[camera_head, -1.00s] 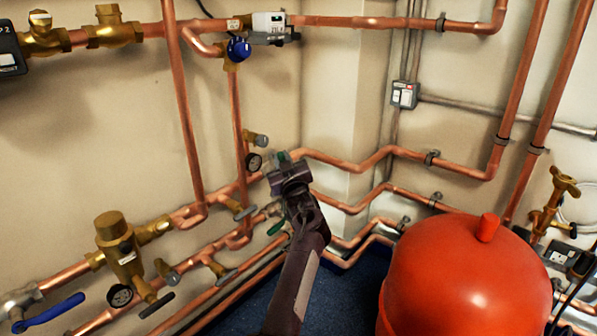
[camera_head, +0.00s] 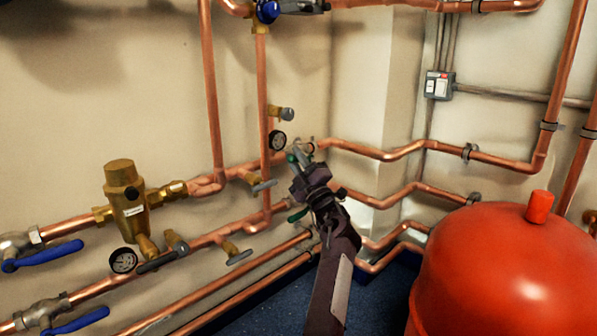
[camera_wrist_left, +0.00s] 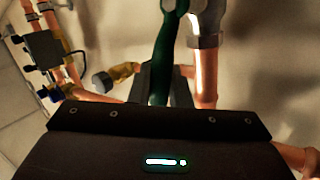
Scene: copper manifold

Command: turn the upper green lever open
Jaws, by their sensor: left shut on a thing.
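The upper green lever (camera_head: 291,157) shows as a small green piece beside my left gripper's tips in the head view. My left gripper (camera_head: 301,158) is at the lever, by the copper pipes near the wall corner, and is shut on it. In the left wrist view the green lever (camera_wrist_left: 167,48) runs upright down between my left fingers (camera_wrist_left: 168,85), beside a silver pipe fitting (camera_wrist_left: 207,22). The gripper hides much of the lever and its valve in the head view. A lower green lever (camera_head: 297,215) shows below, apart from the gripper. My right gripper is not in view.
A red tank (camera_head: 500,270) stands at the right. A brass valve (camera_head: 126,200) and blue levers (camera_head: 45,255) are farther left. Blue floor (camera_head: 270,315) shows below.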

